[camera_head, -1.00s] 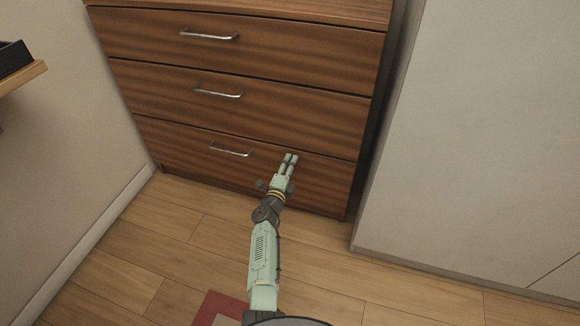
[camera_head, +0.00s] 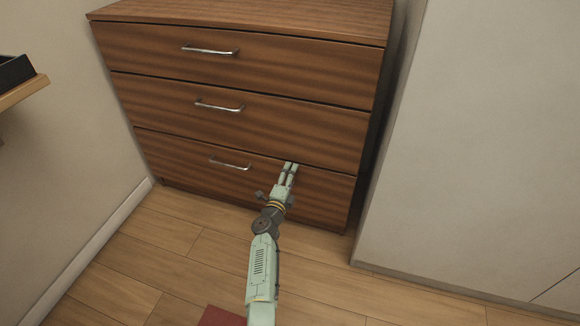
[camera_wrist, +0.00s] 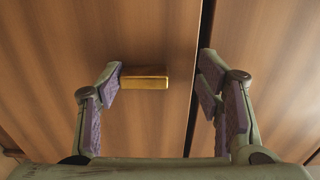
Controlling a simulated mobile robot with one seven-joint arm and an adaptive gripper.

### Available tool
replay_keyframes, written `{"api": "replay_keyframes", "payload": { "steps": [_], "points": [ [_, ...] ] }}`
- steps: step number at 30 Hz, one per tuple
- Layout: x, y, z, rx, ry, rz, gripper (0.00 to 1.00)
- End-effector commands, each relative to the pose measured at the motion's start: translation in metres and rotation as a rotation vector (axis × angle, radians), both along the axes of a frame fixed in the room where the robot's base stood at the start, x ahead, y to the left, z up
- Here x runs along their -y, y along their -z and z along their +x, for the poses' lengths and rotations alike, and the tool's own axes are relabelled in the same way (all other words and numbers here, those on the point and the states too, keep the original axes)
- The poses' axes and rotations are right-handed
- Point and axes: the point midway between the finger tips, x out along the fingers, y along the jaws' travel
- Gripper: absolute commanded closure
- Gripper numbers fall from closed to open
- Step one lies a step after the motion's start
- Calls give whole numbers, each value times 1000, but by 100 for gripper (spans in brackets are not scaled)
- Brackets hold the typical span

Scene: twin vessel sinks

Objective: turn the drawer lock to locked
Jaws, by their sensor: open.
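The wooden chest's bottom drawer (camera_head: 190,160) is closed. A small brass bar, the drawer lock's turn piece (camera_wrist: 145,82), stands out from the wood in the wrist view. It lies across the picture, at right angles to the dark drawer gap beside it. My gripper (camera_head: 291,168) is at the upper right of the bottom drawer and hides the lock in the head view. In the wrist view my gripper (camera_wrist: 162,76) is open, with the bar between its fingers. The left finger is close to the bar's left end; I cannot tell whether they touch. The right finger is clear of it.
Each drawer has a metal handle; the bottom handle (camera_head: 230,163) is left of my gripper. A pale wall panel (camera_head: 480,150) stands close on the right. A wooden shelf (camera_head: 20,92) juts out at the left.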

Motion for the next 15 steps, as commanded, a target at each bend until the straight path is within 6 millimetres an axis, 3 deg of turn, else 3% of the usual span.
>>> {"api": "replay_keyframes", "payload": {
  "steps": [1,6,11,15],
  "points": [
    [-2,-15,0,13,-1,1,43],
    [-3,-48,1,18,0,3,42],
    [-4,-72,2,19,-1,2,23],
    [-7,-86,3,17,-5,-1,22]
  ]
}}
